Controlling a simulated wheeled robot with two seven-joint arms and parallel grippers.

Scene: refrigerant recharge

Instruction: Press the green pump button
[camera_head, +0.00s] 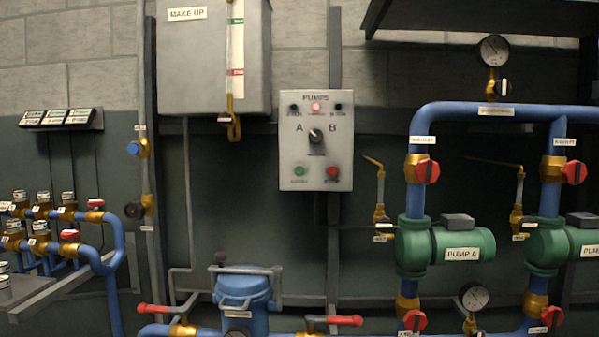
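The green pump button (299,171) is at the lower left of the grey pump control box (288,130) on the wall, in the middle of the head view. A red button (332,171) sits to its right. A dark selector knob (315,135) is above them, between the letters A and B. A red lamp (316,107) looks lit under the word PUMPS, between two dark lamps. Neither gripper is in view. Nothing covers the green button.
Green Pump A (462,244) and a second pump (565,246) stand on blue pipes at the right. A blue canister (243,297) is below the box. A grey MAKE-UP tank (195,60) hangs at the upper left. The space before the box is clear.

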